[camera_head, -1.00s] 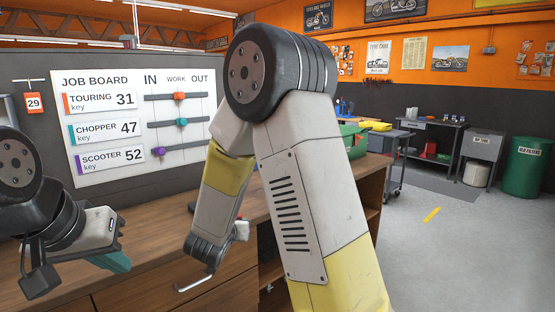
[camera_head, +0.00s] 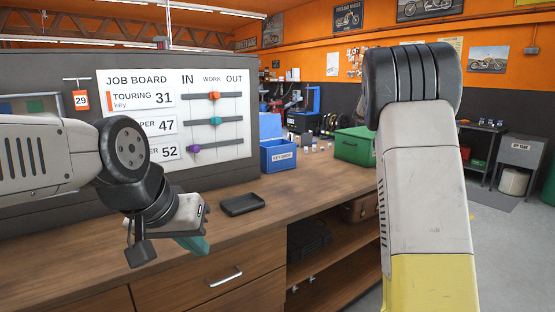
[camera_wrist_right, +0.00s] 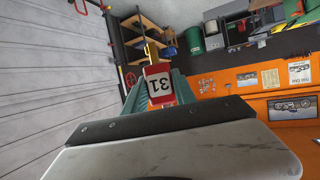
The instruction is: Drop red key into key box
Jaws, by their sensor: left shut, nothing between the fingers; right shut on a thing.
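The red key, a red and white tag marked 31 (camera_wrist_right: 159,87), is held between the teal fingers of my right gripper (camera_wrist_right: 156,76) in the right wrist view. A metal bit shows beyond the tag. In the head view the right gripper and the key are out of sight; only my right arm shows. The key box, a blue open-topped bin labelled KEY DROP (camera_head: 278,156), stands on the wooden counter, left of my right arm. My left gripper (camera_head: 196,244), with teal fingers, is shut and empty above the counter's front, left of the box.
A black tray (camera_head: 242,204) lies on the wooden counter (camera_head: 310,180). A green case (camera_head: 354,146) stands right of the blue box, with small items between. The job board (camera_head: 175,115) and a hanging tag marked 29 (camera_head: 81,100) are behind. Bare counter lies before the box.

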